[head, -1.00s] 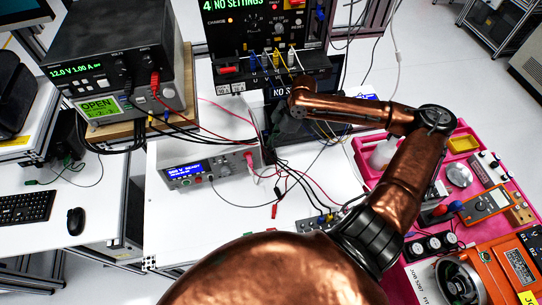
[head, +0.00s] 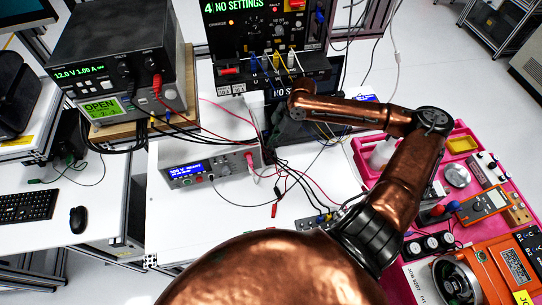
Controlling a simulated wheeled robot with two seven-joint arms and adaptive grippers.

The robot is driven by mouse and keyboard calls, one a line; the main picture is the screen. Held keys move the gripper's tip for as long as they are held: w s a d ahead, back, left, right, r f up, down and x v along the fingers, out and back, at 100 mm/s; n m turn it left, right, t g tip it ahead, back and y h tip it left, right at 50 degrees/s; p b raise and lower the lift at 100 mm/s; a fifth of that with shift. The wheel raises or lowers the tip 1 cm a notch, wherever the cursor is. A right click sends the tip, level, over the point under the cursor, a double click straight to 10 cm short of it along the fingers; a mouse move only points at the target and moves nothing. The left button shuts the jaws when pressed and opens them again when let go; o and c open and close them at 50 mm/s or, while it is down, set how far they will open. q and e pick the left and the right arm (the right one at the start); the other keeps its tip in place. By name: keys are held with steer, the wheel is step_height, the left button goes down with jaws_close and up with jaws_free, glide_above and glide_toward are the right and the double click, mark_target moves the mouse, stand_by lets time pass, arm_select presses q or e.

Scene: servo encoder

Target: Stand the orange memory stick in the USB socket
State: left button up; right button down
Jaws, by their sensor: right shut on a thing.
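My right gripper (head: 270,148) is dark and small at the end of my copper arm, in front of the black test unit (head: 262,62). It points down beside the right end of the grey bench unit (head: 210,167) with the blue display. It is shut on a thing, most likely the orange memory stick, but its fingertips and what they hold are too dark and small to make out. I cannot pick out the USB socket. My left gripper is not in view.
A power supply (head: 118,72) stands at the upper left. Several cables cross the white table (head: 195,215) around the gripper. A pink tray (head: 463,148) with a multimeter (head: 486,205) lies at the right. The table's front left is clear.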

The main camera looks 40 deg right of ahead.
steer(key=shift+f, duration=0.3)
steer(key=shift+f, duration=0.65)
steer(key=c, duration=2)
jaws_free()
steer(key=shift+v, duration=3.8)
steer(key=shift+s+d, duration=0.1)
